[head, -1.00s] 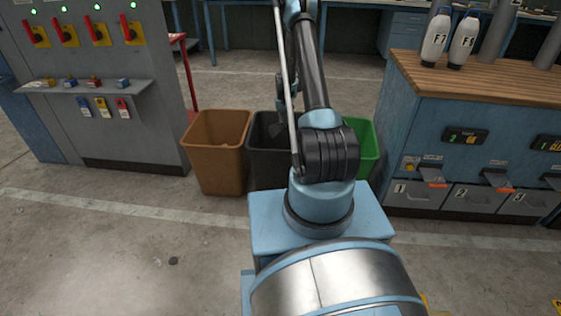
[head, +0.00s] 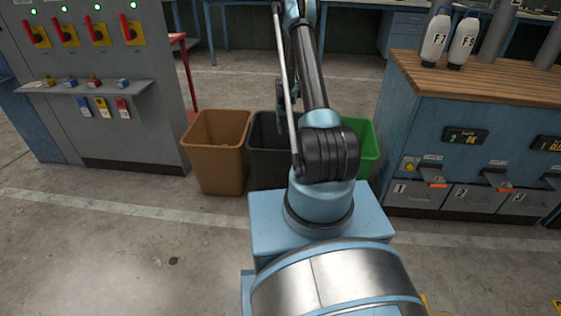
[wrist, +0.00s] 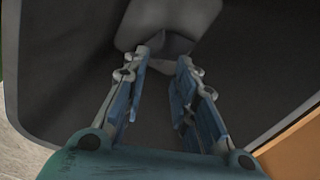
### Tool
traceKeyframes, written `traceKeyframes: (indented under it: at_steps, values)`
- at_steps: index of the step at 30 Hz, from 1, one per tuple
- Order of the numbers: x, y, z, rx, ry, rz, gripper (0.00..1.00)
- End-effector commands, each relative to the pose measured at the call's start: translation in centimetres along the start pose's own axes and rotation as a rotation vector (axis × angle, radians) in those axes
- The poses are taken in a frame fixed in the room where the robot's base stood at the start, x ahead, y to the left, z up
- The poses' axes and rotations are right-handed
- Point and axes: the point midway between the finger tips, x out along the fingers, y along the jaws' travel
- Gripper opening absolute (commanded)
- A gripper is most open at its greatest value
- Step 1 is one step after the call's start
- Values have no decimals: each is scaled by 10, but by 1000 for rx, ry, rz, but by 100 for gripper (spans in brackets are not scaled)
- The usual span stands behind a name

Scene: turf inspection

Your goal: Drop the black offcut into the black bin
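The black bin (head: 268,150) stands between a brown bin and a green bin, partly hidden behind my arm in the head view. In the wrist view its dark inner wall (wrist: 75,60) surrounds my gripper (wrist: 165,58), which points down into it. The two fingers are apart, with a clear gap between them. A small dark piece (wrist: 173,43), probably the black offcut, shows just beyond the fingertips against a paler patch inside the bin. It looks clear of the fingers, but whether it rests on the bin's floor I cannot tell.
The brown bin (head: 217,155) is close on the left and the green bin (head: 367,150) on the right. A grey switch cabinet (head: 120,120) stands at the left. A blue counter with a wooden top (head: 480,85) stands at the right. The floor at the front left is clear.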

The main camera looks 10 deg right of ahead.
Motion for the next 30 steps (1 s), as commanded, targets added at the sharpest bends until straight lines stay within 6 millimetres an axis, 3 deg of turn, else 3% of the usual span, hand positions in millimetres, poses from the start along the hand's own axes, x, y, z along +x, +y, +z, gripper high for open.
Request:
traceKeyframes:
  at_steps: [2, 5, 6, 13, 17, 30]
  values:
    - [0, 0, 0, 0, 0, 0, 26]
    - [0, 0, 0, 0, 0, 0, 49]
    - [0, 0, 0, 0, 0, 0, 51]
    - [0, 0, 0, 0, 0, 0, 51]
    - [0, 0, 0, 0, 0, 0, 80]
    - [-2, 0, 0, 0, 0, 0, 80]
